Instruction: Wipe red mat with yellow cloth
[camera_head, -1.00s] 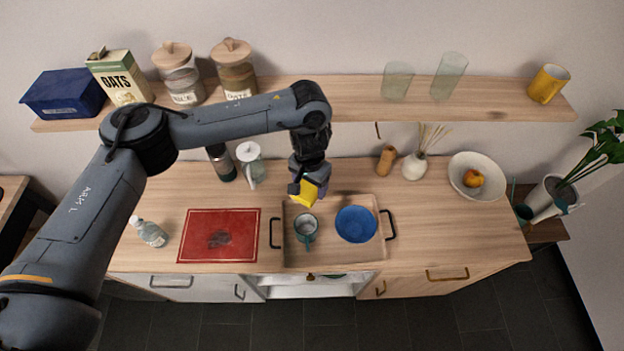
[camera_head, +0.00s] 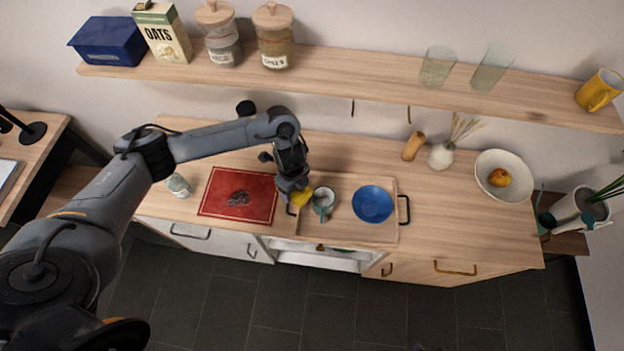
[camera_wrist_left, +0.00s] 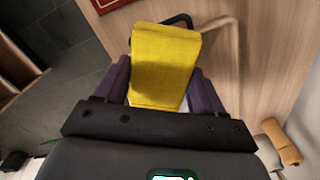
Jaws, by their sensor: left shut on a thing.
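The red mat (camera_head: 222,206) lies flat on the counter, left of the tray, with a dark smudge (camera_head: 239,199) near its middle. Its corner also shows at the top of the left wrist view (camera_wrist_left: 103,5). My left gripper (camera_head: 299,193) is shut on the yellow cloth (camera_head: 302,198) and holds it by the tray's left end, just right of the mat. In the left wrist view the cloth (camera_wrist_left: 163,68) looks like a folded block between the two fingers (camera_wrist_left: 160,85). I cannot tell how high it is above the counter. My right gripper is in neither view.
A wooden tray (camera_head: 345,233) holds a grey-teal mug (camera_head: 323,205) and a blue bowl (camera_head: 372,204). A bottle (camera_head: 179,186) stands left of the mat. A shelf (camera_head: 330,83) with jars and glasses runs above the back. A white bowl (camera_head: 491,189) with fruit stands right.

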